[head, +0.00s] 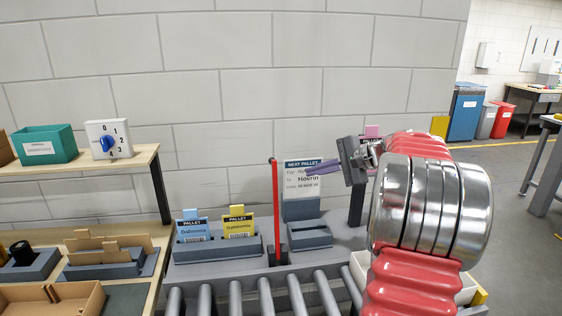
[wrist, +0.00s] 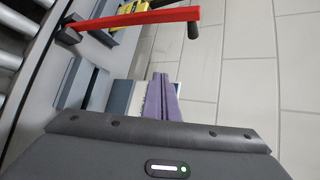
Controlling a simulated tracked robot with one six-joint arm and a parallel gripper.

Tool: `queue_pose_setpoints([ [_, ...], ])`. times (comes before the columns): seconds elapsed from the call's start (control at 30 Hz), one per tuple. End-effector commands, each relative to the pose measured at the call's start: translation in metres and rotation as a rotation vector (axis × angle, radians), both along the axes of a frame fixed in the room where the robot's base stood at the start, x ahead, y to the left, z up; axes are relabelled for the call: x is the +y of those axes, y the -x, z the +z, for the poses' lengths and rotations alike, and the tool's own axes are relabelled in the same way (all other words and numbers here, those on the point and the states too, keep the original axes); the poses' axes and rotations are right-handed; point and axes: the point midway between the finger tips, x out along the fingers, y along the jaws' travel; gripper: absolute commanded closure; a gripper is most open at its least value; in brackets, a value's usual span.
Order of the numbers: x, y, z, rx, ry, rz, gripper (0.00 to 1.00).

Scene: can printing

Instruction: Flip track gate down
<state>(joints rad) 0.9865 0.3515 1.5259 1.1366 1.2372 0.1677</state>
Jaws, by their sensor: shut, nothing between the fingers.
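The track gate is a red bar (head: 276,205) standing upright at the back edge of the roller track, with a dark knob at its top. It also shows in the wrist view (wrist: 140,20), running across the top with its dark knob at the right end. My gripper (head: 309,169) has purple fingers, shut and empty, pointing left towards the upper part of the bar. In the wrist view the shut fingertips (wrist: 160,77) are below the bar in the picture, with a visible gap between them.
The roller track (head: 265,299) runs along the front. A "Next pallet" sign (head: 303,179) stands behind my fingers. Blue (head: 193,230) and yellow (head: 238,223) pallet cards stand in a grey holder left of the bar; an empty holder (head: 309,238) is right of it. A shelf is at left.

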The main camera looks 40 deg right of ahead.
Motion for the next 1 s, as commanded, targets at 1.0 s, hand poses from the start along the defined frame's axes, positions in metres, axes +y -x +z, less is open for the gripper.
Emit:
queue_pose_setpoints([
  [1.0,0.013,-0.054,0.019,-0.093,-0.076,-0.006,1.00],
])
